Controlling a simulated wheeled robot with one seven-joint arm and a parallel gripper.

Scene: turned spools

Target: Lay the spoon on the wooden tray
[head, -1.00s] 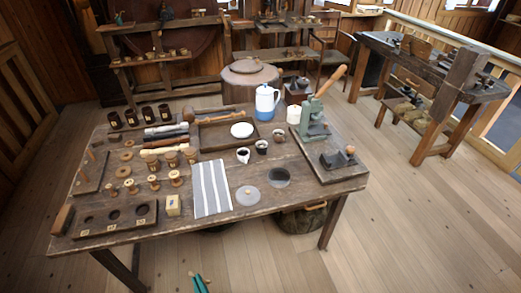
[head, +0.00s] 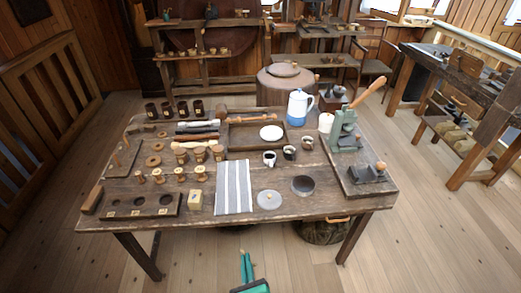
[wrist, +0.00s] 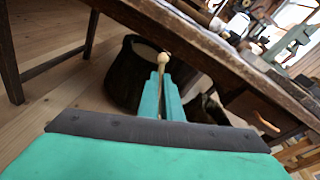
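The wooden tray (head: 243,136) is a dark, shallow, rimmed tray on the far middle of the worktable. My gripper (head: 246,264) has green fingers and is low in front of the table, below the top's front edge. In the wrist view my gripper (wrist: 164,88) has its fingers close together around a thin pale wooden piece. Its rounded end, which looks like the spoon (wrist: 164,60), stands out past the fingertips. The spoon cannot be made out in the head view.
The worktable (head: 290,206) is crowded with spools, a striped cloth (head: 234,187), cups, a blue-and-white pot (head: 298,107) and a green press (head: 345,130). Its front edge lies between my gripper and the tray. A dark basket (head: 322,233) stands under the table.

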